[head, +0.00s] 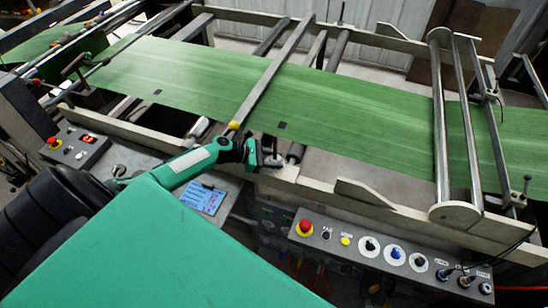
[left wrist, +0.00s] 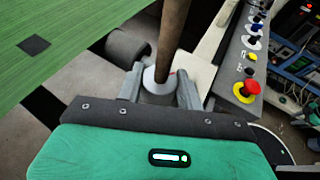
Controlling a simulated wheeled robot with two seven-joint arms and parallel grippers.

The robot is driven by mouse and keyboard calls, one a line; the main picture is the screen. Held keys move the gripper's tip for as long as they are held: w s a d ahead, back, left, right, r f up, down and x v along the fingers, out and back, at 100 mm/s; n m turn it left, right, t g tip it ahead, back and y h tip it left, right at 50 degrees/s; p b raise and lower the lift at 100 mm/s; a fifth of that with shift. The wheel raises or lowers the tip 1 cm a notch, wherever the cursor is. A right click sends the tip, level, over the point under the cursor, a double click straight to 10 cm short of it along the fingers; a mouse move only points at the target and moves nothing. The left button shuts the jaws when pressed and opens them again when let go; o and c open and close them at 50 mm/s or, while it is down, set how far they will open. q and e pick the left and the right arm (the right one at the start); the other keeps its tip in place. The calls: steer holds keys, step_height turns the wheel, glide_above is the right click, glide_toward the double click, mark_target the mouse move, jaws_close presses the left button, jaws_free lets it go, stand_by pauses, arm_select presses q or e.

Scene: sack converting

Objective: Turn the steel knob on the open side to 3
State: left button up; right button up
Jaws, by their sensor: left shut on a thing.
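The steel knob (left wrist: 160,82) shows between my left gripper's fingers in the left wrist view, pale grey with a small red mark on its right side. My left gripper (left wrist: 160,90) is shut on it, one finger on each side. In the head view my left gripper (head: 270,158) is at the near frame rail, beside the green web, and its fingers mostly hide the knob. No numbers on the knob can be read. My right gripper is in neither view.
A green woven web (head: 330,95) runs across the machine. A bar with a yellow ball end (head: 234,125) stands just left of my gripper. A control panel (head: 330,238) with a red stop button (head: 305,227) lies nearer, right. A blue-lit sheet (head: 203,198) lies below my arm.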

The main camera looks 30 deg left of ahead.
arm_select(q)
steer(key=o, duration=1)
